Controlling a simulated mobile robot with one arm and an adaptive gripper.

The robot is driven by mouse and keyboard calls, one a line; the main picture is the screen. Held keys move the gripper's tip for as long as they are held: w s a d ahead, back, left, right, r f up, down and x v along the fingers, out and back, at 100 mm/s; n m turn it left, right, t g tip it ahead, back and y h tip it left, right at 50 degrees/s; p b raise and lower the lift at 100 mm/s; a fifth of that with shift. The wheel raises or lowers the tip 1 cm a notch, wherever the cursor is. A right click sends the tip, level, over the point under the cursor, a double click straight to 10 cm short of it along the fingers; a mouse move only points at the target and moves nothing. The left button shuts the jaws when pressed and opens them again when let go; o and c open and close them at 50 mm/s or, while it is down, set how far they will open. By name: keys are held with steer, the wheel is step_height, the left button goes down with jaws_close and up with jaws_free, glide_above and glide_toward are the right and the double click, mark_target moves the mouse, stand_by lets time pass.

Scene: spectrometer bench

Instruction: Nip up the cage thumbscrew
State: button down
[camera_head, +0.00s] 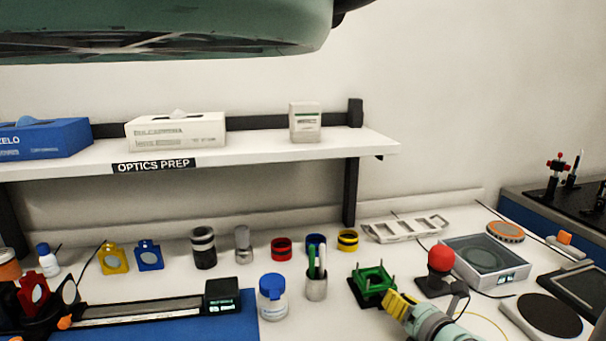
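A green open frame with upright posts (372,284), which looks like the cage, stands on the white bench right of the middle. I cannot make out a thumbscrew on it at this size. My gripper (400,304), which looks yellow on a pale teal wrist, is at the frame's near right side, close to it or touching. I cannot tell whether its fingers are open or hold anything. It may hide part of the frame.
A red ball-topped knob on a black stand (441,259) is just right of the green frame. A pen cup (316,289) and a blue-lidded jar (273,303) stand left. A glass-topped box (484,263) and a round plate (548,314) are right. A shelf (240,148) hangs behind.

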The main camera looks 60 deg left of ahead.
steer(key=shift+w+d+f, duration=0.15)
steer(key=shift+w+f, duration=0.15)
steer(key=shift+f, duration=0.15)
stand_by(0.3)
steer(key=shift+w+d+r, duration=0.15)
steer(key=shift+w+r, duration=0.15)
steer(key=shift+w, duration=0.05)
steer(key=shift+d, duration=0.25)
steer(key=shift+s+d+r+b, duration=0.1)
steer(key=shift+s+d+b, duration=0.25)
steer(key=shift+d, duration=0.5)
steer(key=shift+s+d+b, duration=0.3)
steer(key=shift+s+d, duration=0.15)
steer(key=shift+d, duration=0.35)
steer(key=shift+s+d+r+b, duration=0.1)
steer(key=shift+s+d+b, duration=0.25)
steer(key=shift+d, duration=0.5)
steer(key=shift+s, duration=0.1)
